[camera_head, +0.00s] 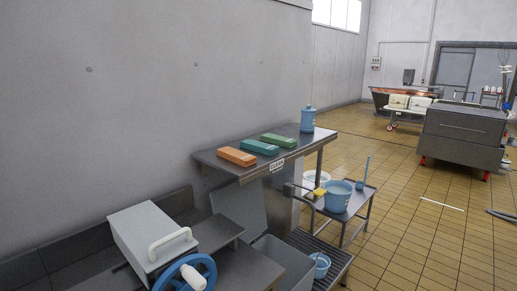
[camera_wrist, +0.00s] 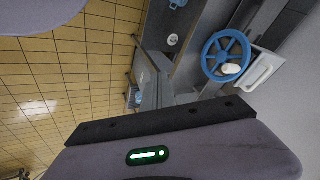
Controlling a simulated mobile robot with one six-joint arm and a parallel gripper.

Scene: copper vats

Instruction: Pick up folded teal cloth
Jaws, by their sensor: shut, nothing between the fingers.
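The folded teal cloth (camera_head: 259,147) lies flat on a grey metal table (camera_head: 222,167) against the wall. It is the middle one of three folded cloths in a row. The orange cloth (camera_head: 237,156) is nearer, and the green cloth (camera_head: 280,140) is farther. Small gaps show between them. My gripper (camera_wrist: 157,75) shows in the wrist view, shut and empty, pointing out over the floor and benches. It is not in the head view, and it is well away from the teal cloth, which the wrist view does not show.
A blue lidded canister (camera_head: 308,119) stands at the table's far end. A low cart (camera_head: 358,205) with a blue bucket (camera_head: 338,195) stands to its right. A machine with a blue handwheel (camera_head: 186,272) fills the near left.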

